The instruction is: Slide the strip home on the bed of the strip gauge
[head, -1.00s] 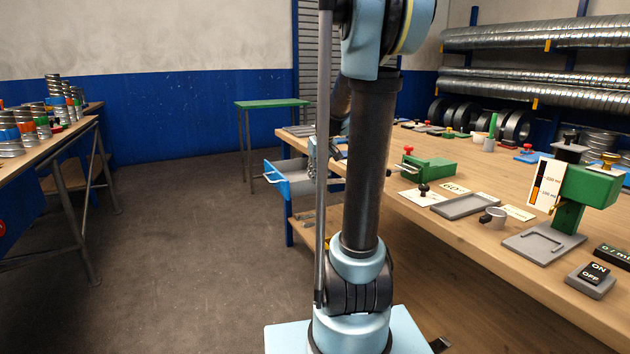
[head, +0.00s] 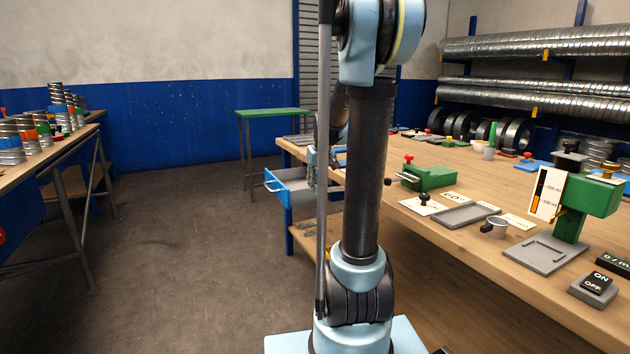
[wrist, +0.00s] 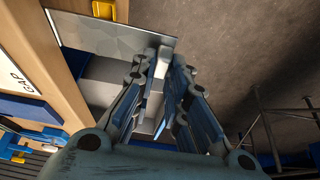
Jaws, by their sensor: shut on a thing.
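The strip (wrist: 115,42) is a flat piece of spangled grey sheet metal in the upper left of the wrist view. My gripper (wrist: 163,60) appears shut on its right-hand end; the exact contact is hard to see. In the head view my gripper (head: 313,166) is mostly hidden behind my arm, near the open drawer, and I cannot make out the strip there. What looks like the strip gauge (head: 592,196) is a green post and head with a white scale at the right.
A blue-fronted drawer (head: 275,183) stands open at the bench's left end. Open floor (head: 180,250) lies left.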

